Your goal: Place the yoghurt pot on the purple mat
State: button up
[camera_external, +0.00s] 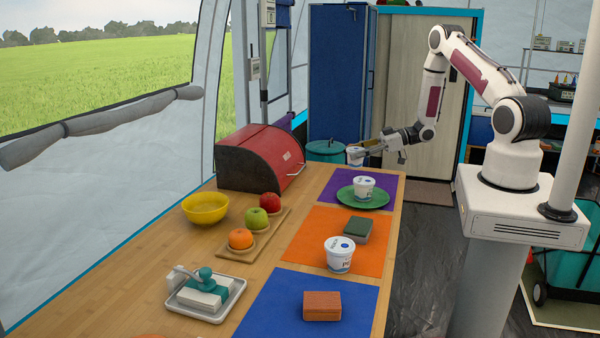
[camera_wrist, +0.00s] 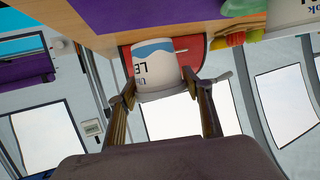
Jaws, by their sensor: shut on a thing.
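My gripper (camera_external: 370,149) is shut on a white yoghurt pot (camera_external: 354,156), held in the air near the far end of the purple mat (camera_external: 391,184). In the wrist view the pot (camera_wrist: 155,62) sits between the two fingers, with blue printing and lettering on its side. The purple mat also shows at the top of the wrist view (camera_wrist: 150,12). A second yoghurt pot (camera_external: 364,189) stands on a green plate (camera_external: 346,198) on the purple mat. A third pot (camera_external: 340,256) stands on the orange mat (camera_external: 300,245).
A red bread bin (camera_external: 262,158) stands left of the purple mat. A green sponge (camera_external: 357,229) is on the orange mat and a brown block (camera_external: 322,306) on the blue mat (camera_external: 265,310). A yellow bowl (camera_external: 205,208), fruit board (camera_external: 232,255) and butter dish (camera_external: 205,300) are at left.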

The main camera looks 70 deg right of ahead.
aim_at(355, 162)
jog(key=shift+f, duration=0.1)
dwell(0.3)
jog(key=shift+f, duration=2.05)
jog(key=shift+f, duration=0.1)
jog(key=o, duration=1.2)
jog(key=shift+v, duration=6)
